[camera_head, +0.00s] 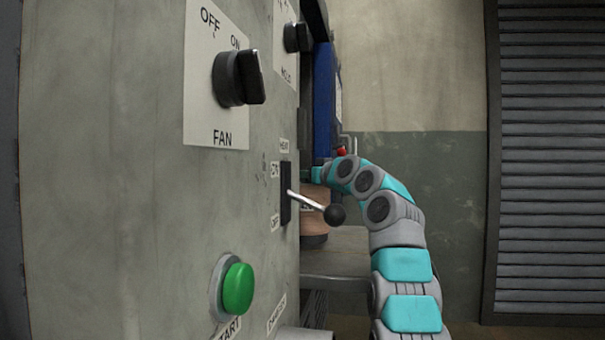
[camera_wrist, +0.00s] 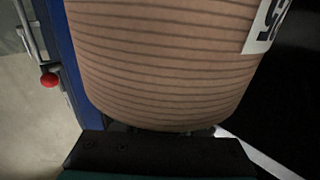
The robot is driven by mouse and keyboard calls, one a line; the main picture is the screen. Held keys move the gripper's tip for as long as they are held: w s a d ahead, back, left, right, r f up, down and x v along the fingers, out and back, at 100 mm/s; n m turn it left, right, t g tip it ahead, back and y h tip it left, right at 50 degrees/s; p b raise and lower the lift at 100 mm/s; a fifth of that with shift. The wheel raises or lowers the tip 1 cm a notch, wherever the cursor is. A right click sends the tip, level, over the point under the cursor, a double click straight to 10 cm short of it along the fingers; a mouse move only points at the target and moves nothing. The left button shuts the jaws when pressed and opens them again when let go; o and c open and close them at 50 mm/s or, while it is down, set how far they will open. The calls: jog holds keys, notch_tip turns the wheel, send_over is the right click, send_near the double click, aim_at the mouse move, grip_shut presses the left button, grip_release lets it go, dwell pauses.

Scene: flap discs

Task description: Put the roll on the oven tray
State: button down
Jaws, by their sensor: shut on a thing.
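The roll (camera_wrist: 165,65) is a tan, ribbed cylinder with a white label at its upper right, and it fills much of the wrist view. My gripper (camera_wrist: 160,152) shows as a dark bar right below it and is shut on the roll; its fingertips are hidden. In the head view a part of the roll (camera_head: 314,226) shows behind the panel edge and the lever, with the end of my arm at its top. The rest of it is hidden by the panel. I cannot make out the oven tray in either view.
A grey control panel (camera_head: 120,200) stands close on the left, with a black fan knob (camera_head: 238,78), a green start button (camera_head: 238,289) and a ball-ended lever (camera_head: 334,214) jutting out. A blue upright (camera_head: 323,100) stands behind it. A grey surface (camera_head: 345,255) lies beside the roll.

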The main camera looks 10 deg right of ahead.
jog(key=shift+s+f+b, duration=0.1)
jog(key=shift+f+b, duration=0.65)
jog(key=shift+f, duration=0.2)
jog(key=shift+r, duration=0.1)
jog(key=shift+c, duration=2.4)
grip_release()
jog(key=shift+f, duration=0.2)
jog(key=b+v, duration=0.2)
jog(key=v, duration=0.1)
jog(key=shift+s+r, duration=0.1)
jog(key=shift+s+d+r, duration=0.1)
jog(key=shift+s+d, duration=0.3)
jog(key=shift+s, duration=0.1)
jog(key=v, duration=0.7)
jog(key=shift+s, duration=0.25)
